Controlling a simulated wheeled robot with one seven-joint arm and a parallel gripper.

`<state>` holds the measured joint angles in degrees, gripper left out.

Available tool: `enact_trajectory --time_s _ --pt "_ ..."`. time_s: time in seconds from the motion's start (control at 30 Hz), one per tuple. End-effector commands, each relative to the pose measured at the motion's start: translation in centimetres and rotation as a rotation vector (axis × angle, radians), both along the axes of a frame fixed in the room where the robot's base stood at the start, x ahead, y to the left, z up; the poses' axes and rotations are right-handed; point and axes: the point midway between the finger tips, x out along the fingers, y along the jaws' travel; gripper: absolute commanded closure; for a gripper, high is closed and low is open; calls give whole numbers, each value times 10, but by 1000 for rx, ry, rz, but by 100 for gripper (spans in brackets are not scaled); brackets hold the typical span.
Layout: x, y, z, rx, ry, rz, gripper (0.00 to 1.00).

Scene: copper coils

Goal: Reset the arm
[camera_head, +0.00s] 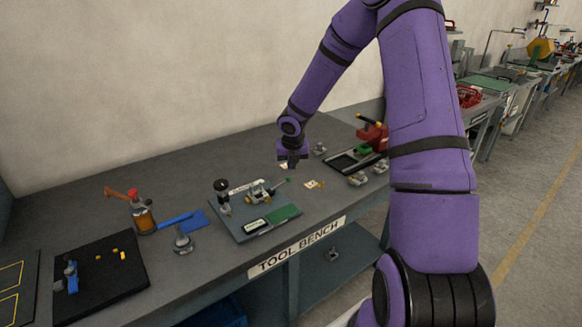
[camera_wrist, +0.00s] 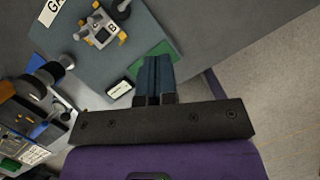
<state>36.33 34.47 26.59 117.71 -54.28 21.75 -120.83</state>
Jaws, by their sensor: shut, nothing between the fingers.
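My purple arm (camera_head: 424,95) rises from the lower right in the head view, bends at the top and comes down over the bench. My gripper (camera_head: 291,164) hangs above the tool bench (camera_head: 85,192), behind and right of a grey-blue board. In the wrist view my gripper (camera_wrist: 154,74) shows two dark blue fingers shut together with nothing between them. Below them lie the board (camera_wrist: 80,75) and its green patch (camera_wrist: 160,52). In the head view the fingertips are small and dark, and I see no contact with anything.
The board (camera_head: 226,229) carries a metal fixture (camera_head: 258,194) and a black cylinder (camera_head: 222,190). An amber bottle (camera_head: 143,217) and a black mat (camera_head: 105,285) are at left. A red machine (camera_head: 372,134) stands at right. Open floor (camera_head: 540,210) lies right of my arm.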

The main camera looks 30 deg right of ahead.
Motion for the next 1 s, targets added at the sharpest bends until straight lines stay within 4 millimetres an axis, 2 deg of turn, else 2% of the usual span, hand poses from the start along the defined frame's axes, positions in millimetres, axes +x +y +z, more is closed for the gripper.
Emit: enact_trajectory --time_s 0.47,0.57,0.67,0.77,1.0 --pt "0 0 0 0 0 -1 100" --pt "-1 1 6 -2 -4 -23 100" --pt "-7 5 24 -7 -17 -100 100" --pt "-18 12 53 -9 -41 -236 100" --pt "-58 35 128 27 -144 -643 100"
